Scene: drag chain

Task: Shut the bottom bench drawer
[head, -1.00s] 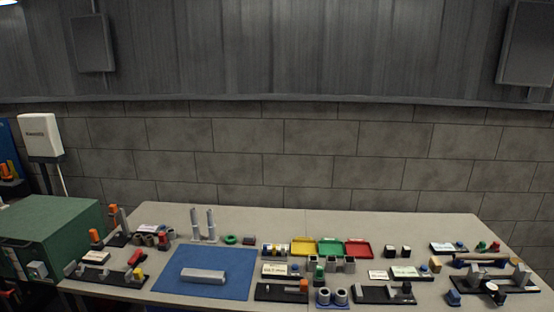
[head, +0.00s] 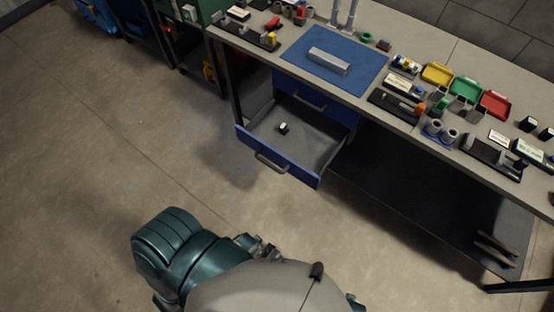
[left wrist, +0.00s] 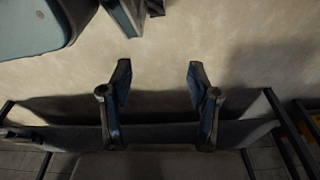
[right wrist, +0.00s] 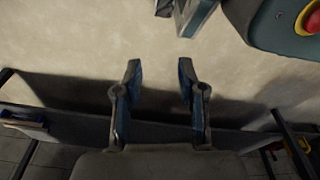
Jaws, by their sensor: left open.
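The bottom bench drawer (head: 248,149) stands pulled out under the bench in the head view. Its blue front with a grey bar handle (head: 270,164) faces the open floor. A small black and white object (head: 284,128) lies inside it. The blue drawer above it (head: 310,101) looks shut. My left gripper (left wrist: 160,75) shows in the left wrist view with its fingers apart and nothing between them. My right gripper (right wrist: 160,72) shows in the right wrist view, also with its fingers apart and empty. Neither gripper can be made out clearly in the head view.
The bench top (head: 405,98) carries a blue mat (head: 302,68), coloured trays and several small fixtures. A dark lower shelf (head: 430,205) lies right of the drawer. A green cabinet (head: 205,12) stands at the back left. The floor (head: 110,140) left of the drawer is clear.

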